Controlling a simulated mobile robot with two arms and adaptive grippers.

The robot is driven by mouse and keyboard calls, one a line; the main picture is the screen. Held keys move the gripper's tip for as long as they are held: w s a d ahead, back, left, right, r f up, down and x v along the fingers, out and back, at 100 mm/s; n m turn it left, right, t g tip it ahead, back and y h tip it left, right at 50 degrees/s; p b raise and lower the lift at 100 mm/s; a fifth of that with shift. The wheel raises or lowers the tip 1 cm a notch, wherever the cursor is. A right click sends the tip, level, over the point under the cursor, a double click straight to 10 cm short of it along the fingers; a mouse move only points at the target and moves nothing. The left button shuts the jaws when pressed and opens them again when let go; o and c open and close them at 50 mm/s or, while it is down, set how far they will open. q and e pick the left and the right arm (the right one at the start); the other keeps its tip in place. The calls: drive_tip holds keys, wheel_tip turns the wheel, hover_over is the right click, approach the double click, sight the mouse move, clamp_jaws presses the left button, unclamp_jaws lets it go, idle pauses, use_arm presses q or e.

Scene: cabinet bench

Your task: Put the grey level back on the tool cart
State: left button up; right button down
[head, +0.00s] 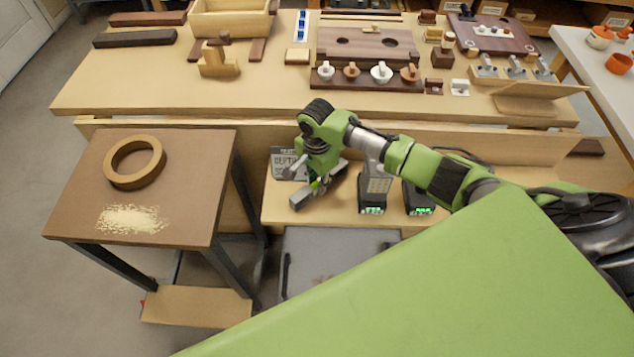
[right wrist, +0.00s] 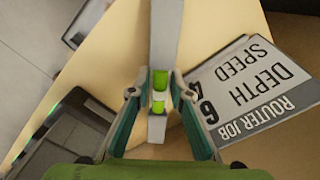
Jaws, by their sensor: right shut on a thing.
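The grey level (head: 300,199) is a short grey bar with bright green vials. In the right wrist view, the level (right wrist: 166,30) runs up the picture between the fingers. My right gripper (head: 317,181) is shut on it near the green vials, and it also shows in the right wrist view (right wrist: 160,90). What looks like the tool cart has a light wooden top (head: 275,212) and a grey front below. The level is over the left part of this top; I cannot tell whether it touches. My left gripper is not in view.
A grey "Router job" depth and speed sign (head: 284,160) is beside the level. Black devices with green lights (head: 372,208) stand to the right on the same top. A brown side table (head: 185,200) with a wooden ring (head: 112,179) is left. The workbench (head: 230,90) lies behind.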

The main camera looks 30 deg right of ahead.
drive_tip(key=shift+f, duration=0.1)
drive_tip(key=c, duration=1.8)
unclamp_jaws()
drive_tip(key=shift+c, duration=0.2)
